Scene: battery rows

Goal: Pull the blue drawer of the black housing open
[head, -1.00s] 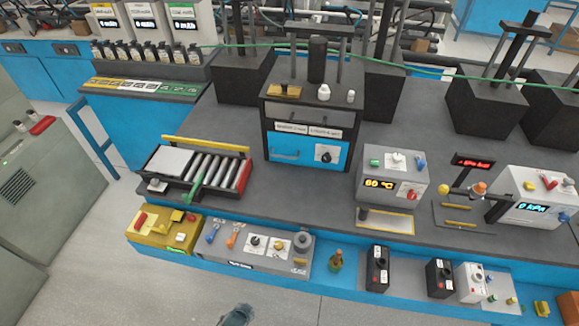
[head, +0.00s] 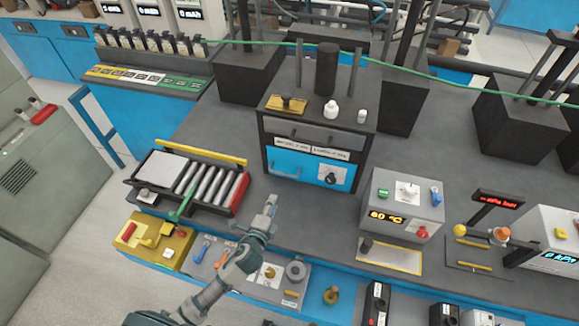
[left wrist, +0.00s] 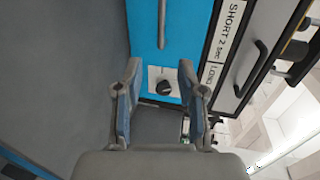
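The black housing (head: 368,135) stands on the bench in the head view, with a grey drawer above and the blue drawer (head: 305,167) below. The blue drawer looks shut, flush with the housing front. Its bar handle (head: 284,175) is at the left, and a black knob (head: 331,178) on a white plate is at the right. My left gripper (head: 269,208) is in front of and below the drawer, apart from it. In the left wrist view the gripper (left wrist: 159,70) is open and empty, facing the blue front, with the handle (left wrist: 162,22) beyond its fingertips. My right gripper is out of view.
A roller tray (head: 195,180) with a red end lies left of the gripper. A grey box with a temperature display (head: 405,212) stands to the right. Switch panels line the bench's front edge below my arm. Bare bench top lies before the housing.

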